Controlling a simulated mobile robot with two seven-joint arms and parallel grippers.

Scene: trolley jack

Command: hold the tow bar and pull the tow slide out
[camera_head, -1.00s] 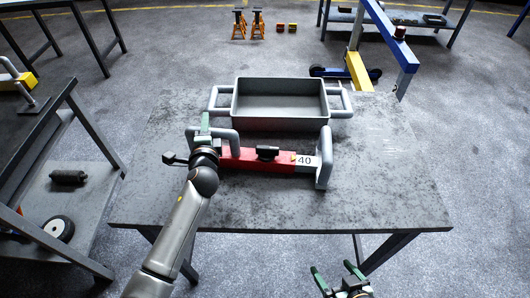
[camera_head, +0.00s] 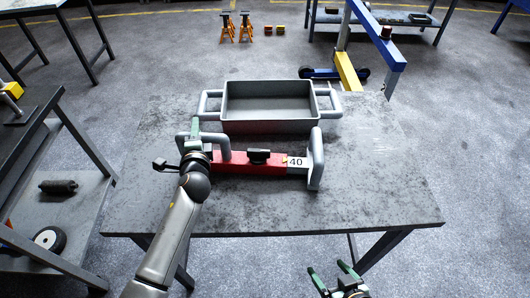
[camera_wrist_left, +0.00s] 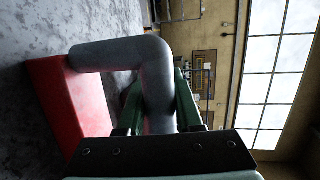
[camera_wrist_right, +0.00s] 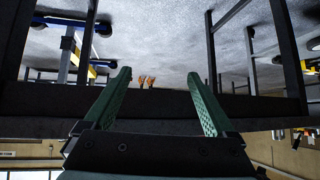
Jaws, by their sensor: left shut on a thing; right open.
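The tow bar is a red bar (camera_head: 235,163) lying on the table, with a grey handle (camera_head: 222,138) at its left end and a dark knob (camera_head: 258,155) on top. The tow slide (camera_head: 298,163) is a grey piece at its right end, marked 40, with an upright grey handle (camera_head: 316,158). My left gripper (camera_head: 194,135) is shut on the grey left handle. In the left wrist view its green fingers stand on both sides of the grey handle (camera_wrist_left: 155,70). My right gripper (camera_head: 336,278) is open and empty, low in front of the table's front edge.
A grey tray (camera_head: 267,127) with side handles stands behind the bar. The table top (camera_head: 390,190) is clear to the right and in front. A trolley (camera_head: 65,205) stands at the left. A blue and yellow crane (camera_head: 347,72) is behind the table.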

